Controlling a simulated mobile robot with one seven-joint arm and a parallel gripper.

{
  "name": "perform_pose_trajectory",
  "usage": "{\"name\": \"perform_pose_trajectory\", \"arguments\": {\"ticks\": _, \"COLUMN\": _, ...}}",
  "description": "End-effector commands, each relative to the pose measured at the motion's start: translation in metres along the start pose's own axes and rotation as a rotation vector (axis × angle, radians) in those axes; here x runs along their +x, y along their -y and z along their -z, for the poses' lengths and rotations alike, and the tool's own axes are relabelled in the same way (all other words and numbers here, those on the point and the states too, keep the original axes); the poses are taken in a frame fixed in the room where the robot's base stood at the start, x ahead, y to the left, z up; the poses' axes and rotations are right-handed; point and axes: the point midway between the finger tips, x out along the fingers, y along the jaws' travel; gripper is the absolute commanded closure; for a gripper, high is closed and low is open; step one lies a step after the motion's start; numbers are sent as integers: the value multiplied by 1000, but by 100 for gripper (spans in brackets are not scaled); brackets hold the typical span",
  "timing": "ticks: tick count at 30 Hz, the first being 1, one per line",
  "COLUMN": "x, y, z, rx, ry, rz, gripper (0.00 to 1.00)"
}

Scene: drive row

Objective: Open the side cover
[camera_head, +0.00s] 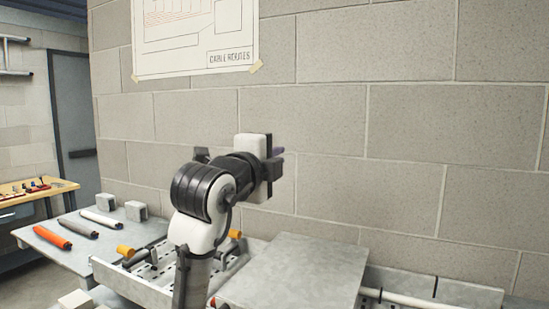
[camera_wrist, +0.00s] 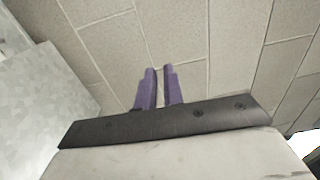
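My gripper (camera_head: 279,151) is raised in front of the block wall, with purple fingers. In the wrist view its two fingers (camera_wrist: 159,88) are close together, with a narrow gap and nothing held between them. No part is clearly recognizable as the side cover. A flat grey panel (camera_head: 300,272) lies below and to the right of my arm, and its front side is cut off by the picture edge. Left of it is a pale open tray (camera_head: 128,281) with holes inside. My arm hides part of the tray. My gripper is well above both and touches neither.
Orange knobs (camera_head: 125,251) stand at the tray. A grey table (camera_head: 75,253) at left holds an orange-handled tool (camera_head: 52,237), other handles and grey blocks (camera_head: 136,210). A white pipe (camera_head: 410,301) runs at lower right. The wall bears a poster (camera_head: 190,40). The air right of my gripper is free.

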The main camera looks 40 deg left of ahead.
Motion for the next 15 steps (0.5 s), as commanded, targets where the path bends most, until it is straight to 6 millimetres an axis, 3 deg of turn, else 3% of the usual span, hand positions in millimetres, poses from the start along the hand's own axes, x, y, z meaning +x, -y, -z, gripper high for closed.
{"name": "perform_pose_trajectory", "arguments": {"ticks": 3, "x": 0, "y": 0, "z": 0, "rx": 0, "ry": 0, "rz": 0, "gripper": 77}}
{"name": "perform_pose_trajectory", "arguments": {"ticks": 11, "x": -1, "y": 0, "z": 0, "rx": 0, "ry": 0, "rz": 0, "gripper": 77}}
{"name": "perform_pose_trajectory", "arguments": {"ticks": 15, "x": -12, "y": -2, "z": 0, "rx": 1, "ry": 2, "rz": 2, "gripper": 77}}
